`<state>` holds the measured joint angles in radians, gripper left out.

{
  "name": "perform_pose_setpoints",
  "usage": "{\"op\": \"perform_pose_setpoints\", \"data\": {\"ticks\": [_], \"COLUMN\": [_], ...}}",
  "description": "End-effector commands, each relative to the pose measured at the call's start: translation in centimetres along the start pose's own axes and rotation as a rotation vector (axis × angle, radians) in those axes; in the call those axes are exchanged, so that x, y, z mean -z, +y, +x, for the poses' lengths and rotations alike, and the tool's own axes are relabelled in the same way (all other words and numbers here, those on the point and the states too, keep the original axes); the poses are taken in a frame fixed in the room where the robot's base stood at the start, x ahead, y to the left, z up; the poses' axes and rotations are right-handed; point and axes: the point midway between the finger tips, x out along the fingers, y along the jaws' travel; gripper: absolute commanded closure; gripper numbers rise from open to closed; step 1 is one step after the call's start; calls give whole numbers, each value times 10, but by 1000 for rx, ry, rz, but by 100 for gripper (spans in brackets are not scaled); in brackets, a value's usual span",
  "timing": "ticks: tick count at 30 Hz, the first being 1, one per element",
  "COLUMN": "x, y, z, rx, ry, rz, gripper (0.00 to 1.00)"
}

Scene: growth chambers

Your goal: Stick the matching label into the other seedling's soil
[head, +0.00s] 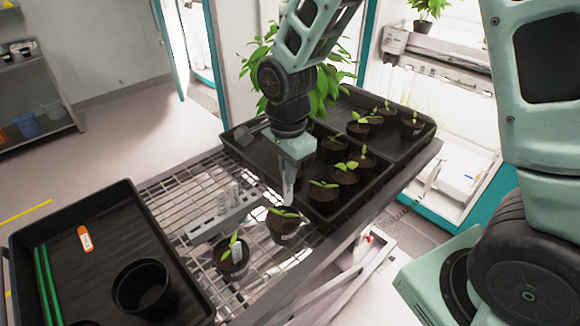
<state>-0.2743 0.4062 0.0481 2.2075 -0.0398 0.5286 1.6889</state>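Two potted seedlings stand apart from the others on the wire shelf. The nearer seedling (232,262) has a pale label (237,251) standing in or against its pot. The other seedling (283,226) is farther right, with a pale patch on its pot's front. My gripper (288,198) points down just above this second seedling. A narrow pale piece shows at its tip; I cannot tell whether it is a finger or a held label. A grey holder (208,224) with several clear upright pieces stands left of the gripper.
A black tray (110,235) at the left holds an empty black pot (143,288), an orange-and-white tag (85,239) and green stakes (47,285). Black trays (418,142) with several potted seedlings stand behind and right of my gripper. A leafy plant (330,92) is behind my arm.

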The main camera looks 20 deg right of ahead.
Motion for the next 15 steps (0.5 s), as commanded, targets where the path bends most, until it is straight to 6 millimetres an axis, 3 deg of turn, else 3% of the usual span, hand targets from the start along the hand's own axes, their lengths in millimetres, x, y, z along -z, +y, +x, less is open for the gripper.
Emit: {"op": "perform_pose_setpoints", "data": {"ticks": [15], "x": [1], "y": [0], "z": [37], "rx": [-1], "ry": [0], "rz": [2], "gripper": [100]}}
